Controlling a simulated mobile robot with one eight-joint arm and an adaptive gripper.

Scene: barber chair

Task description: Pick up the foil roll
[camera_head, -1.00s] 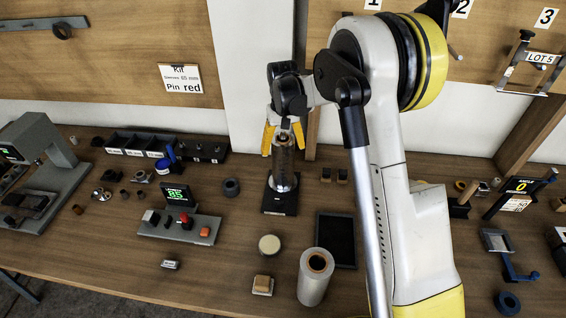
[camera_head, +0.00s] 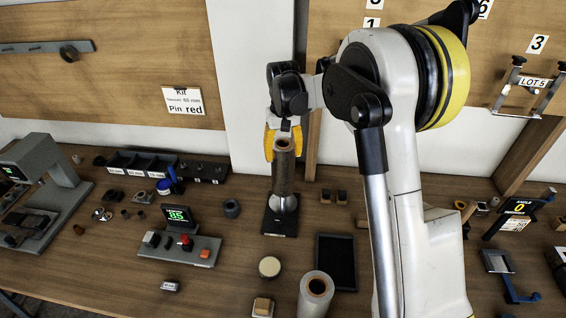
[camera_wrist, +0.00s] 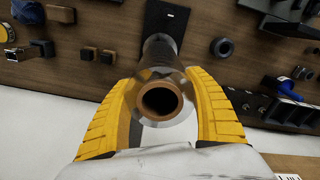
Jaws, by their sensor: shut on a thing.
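The foil roll (camera_head: 285,170) is a dark, shiny upright cylinder with a brown core, in the middle of the head view. Its lower end is over a black stand (camera_head: 280,228); I cannot tell whether it clears the stand's base. My gripper (camera_head: 283,146) has its yellow fingers shut on the roll's upper end. In the wrist view, the fingers of my gripper (camera_wrist: 160,105) are on both sides of the roll's shiny rim, and the brown core (camera_wrist: 160,99) opens toward the camera. The roll's far side is hidden.
A pale wrapped roll (camera_head: 315,295) stands at the front beside a black tray (camera_head: 335,262). A button panel (camera_head: 180,247) is to the left, and a row of black bins (camera_head: 150,165) is behind it. The wooden wall is close behind my gripper.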

